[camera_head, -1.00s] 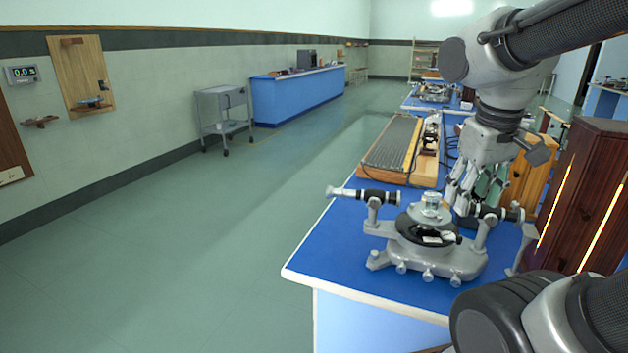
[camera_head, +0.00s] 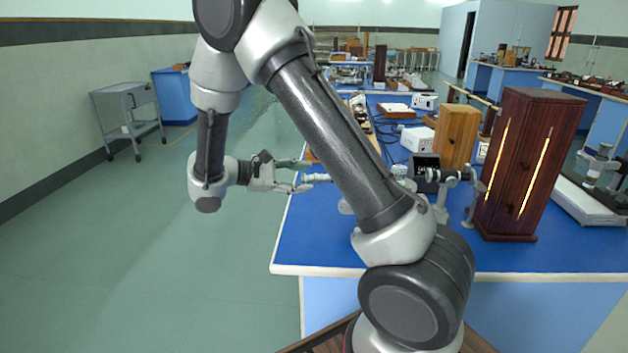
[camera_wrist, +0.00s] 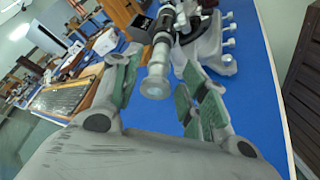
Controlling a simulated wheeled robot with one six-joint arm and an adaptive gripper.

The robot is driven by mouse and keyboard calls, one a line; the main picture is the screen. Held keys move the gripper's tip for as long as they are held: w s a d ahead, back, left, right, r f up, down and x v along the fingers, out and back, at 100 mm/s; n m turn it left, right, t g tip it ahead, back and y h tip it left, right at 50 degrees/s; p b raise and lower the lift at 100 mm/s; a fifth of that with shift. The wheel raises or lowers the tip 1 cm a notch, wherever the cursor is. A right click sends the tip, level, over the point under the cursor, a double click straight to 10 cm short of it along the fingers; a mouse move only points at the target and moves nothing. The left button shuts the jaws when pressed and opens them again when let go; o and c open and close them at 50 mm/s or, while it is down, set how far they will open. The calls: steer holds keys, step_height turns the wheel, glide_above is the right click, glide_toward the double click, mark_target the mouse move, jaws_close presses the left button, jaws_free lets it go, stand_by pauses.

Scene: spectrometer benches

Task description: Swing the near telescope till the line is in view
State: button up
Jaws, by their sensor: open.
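The near telescope (camera_wrist: 158,68) is a black and silver tube on the grey spectrometer (camera_wrist: 205,45), its eyepiece end pointing at the wrist camera. In the head view its pale end (camera_head: 318,178) sticks out left past the blue bench edge. My gripper (camera_head: 303,182) is level with that end, coming from the left. In the wrist view the open green-padded fingers (camera_wrist: 160,84) stand on either side of the tube; I cannot tell whether either touches it. My arm hides most of the spectrometer in the head view; its right-hand tube (camera_head: 455,175) shows beyond.
A dark wooden cabinet (camera_head: 520,165) with two glowing slits stands right of the spectrometer. A lighter wooden box (camera_head: 457,137) and a white box (camera_head: 418,139) stand behind. The floor left of the blue bench (camera_head: 325,253) is clear up to a grey trolley (camera_head: 127,112).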

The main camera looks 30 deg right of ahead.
steer(key=x, duration=0.7)
steer(key=shift+d, duration=0.15)
jaws_close()
